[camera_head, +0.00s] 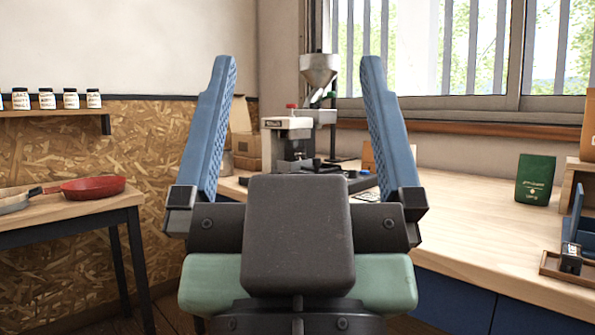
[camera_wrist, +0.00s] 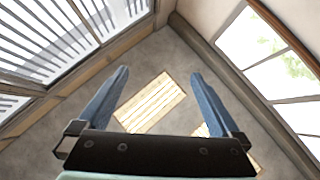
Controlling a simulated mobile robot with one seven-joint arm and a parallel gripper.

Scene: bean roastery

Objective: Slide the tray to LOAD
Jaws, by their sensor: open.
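My gripper (camera_head: 297,62) is raised in front of the head camera with its two blue fingers wide apart and nothing between them. In the wrist view the open fingers (camera_wrist: 158,73) point up at the ceiling. A low brown wooden tray-like base (camera_head: 549,266) lies on the counter at the right edge of the head view, cut off by the frame. A small dark block (camera_head: 571,258) stands on it and a blue upright part (camera_head: 577,218) is behind. I cannot tell whether this is the task's tray. No LOAD marking is readable. My gripper is well apart from the counter things.
A wooden counter (camera_head: 470,225) runs along the window, mostly clear in front. A machine (camera_head: 291,140) and a metal hopper (camera_head: 319,68) stand at the back, partly behind my gripper. A green bag (camera_head: 535,179) stands right. A red pan (camera_head: 93,187) lies on a left table.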

